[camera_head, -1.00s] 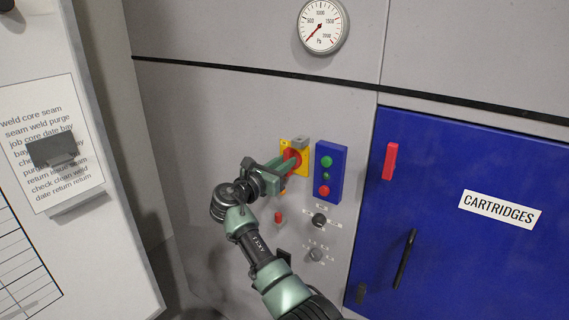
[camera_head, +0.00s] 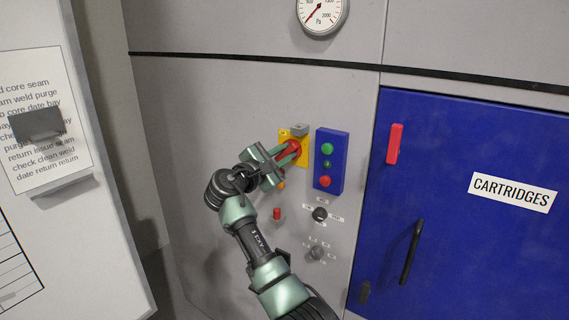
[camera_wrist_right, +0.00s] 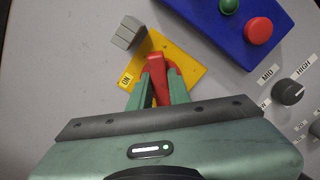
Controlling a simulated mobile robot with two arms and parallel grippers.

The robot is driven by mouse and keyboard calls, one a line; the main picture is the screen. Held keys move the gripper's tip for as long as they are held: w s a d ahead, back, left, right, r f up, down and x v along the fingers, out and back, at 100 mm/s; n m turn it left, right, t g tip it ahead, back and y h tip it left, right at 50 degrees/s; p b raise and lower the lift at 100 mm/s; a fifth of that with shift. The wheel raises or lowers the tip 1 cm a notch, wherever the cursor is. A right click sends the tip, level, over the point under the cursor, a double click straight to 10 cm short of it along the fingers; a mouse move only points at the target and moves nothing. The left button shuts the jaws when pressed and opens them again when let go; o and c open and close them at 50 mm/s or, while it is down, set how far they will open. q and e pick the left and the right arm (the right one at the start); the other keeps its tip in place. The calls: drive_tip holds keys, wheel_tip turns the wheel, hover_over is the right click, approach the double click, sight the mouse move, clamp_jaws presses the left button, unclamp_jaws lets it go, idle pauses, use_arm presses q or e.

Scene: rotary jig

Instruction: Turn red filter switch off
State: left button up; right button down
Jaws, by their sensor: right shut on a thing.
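The red filter switch (camera_wrist_right: 155,68) is a red rotary handle on a yellow plate (camera_wrist_right: 187,71) on the grey panel. In the right wrist view the handle lies between the two green fingers of my right gripper (camera_wrist_right: 158,88), which is shut on it. The handle points up and slightly left there, and an "ON" label (camera_wrist_right: 126,80) shows at the plate's left corner. In the head view my right gripper (camera_head: 286,158) reaches the switch (camera_head: 293,147) from the lower left and hides part of the plate. My left gripper is not in view.
A grey block (camera_head: 300,129) sits at the plate's upper edge. A blue button box (camera_head: 330,161) is close on the right. Below are a red toggle (camera_head: 277,213) and black knob (camera_head: 319,214). A blue cartridge door (camera_head: 470,240) is right; a white board (camera_head: 95,225) is left.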

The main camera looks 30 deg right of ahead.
drive_tip(key=shift+s+f+m+b, duration=0.1)
drive_tip(key=shift+f+m+b, duration=0.15)
drive_tip(key=shift+m+b, duration=1.95)
drive_tip(key=shift+f+m+b, duration=0.2)
drive_tip(key=shift+m+b, duration=1.9)
drive_tip(key=shift+m, duration=0.2)
drive_tip(key=c, duration=1.3)
unclamp_jaws()
drive_tip(key=shift+r, duration=0.1)
drive_tip(key=b+v, duration=0.2)
drive_tip(key=v, duration=0.6)
drive_tip(key=shift+b, duration=0.3)
drive_tip(key=shift+d, duration=0.1)
